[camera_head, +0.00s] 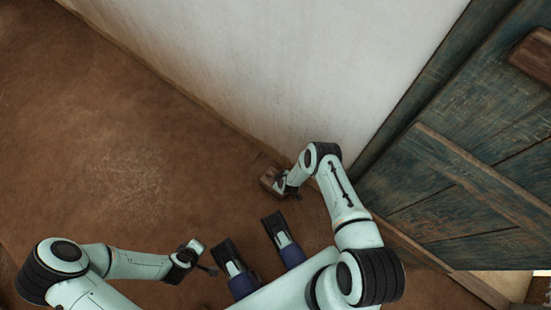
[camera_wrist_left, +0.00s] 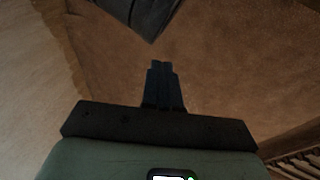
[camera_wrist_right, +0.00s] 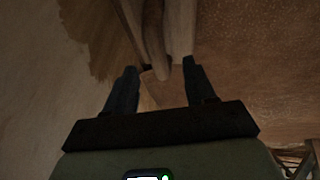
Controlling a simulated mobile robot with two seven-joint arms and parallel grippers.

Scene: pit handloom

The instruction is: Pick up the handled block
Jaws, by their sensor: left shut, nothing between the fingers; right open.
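The handled block (camera_head: 268,178) is a small brown wooden piece on the floor at the foot of the white wall. My right gripper (camera_head: 283,189) is right at it, covering part of it. In the right wrist view the open fingers (camera_wrist_right: 160,68) stand on either side of the block's pale wooden part (camera_wrist_right: 163,92), with a rounded wooden bar reaching away above it. Whether either finger touches it I cannot tell. My left gripper (camera_head: 211,270) is shut and empty, low over the floor; its closed fingers (camera_wrist_left: 163,75) show in the left wrist view.
The white plastered wall (camera_head: 270,60) runs diagonally close behind the block. A weathered blue-green wooden door (camera_head: 450,150) stands to the right, near my right arm. The brown earthen floor (camera_head: 100,150) is clear on the left.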

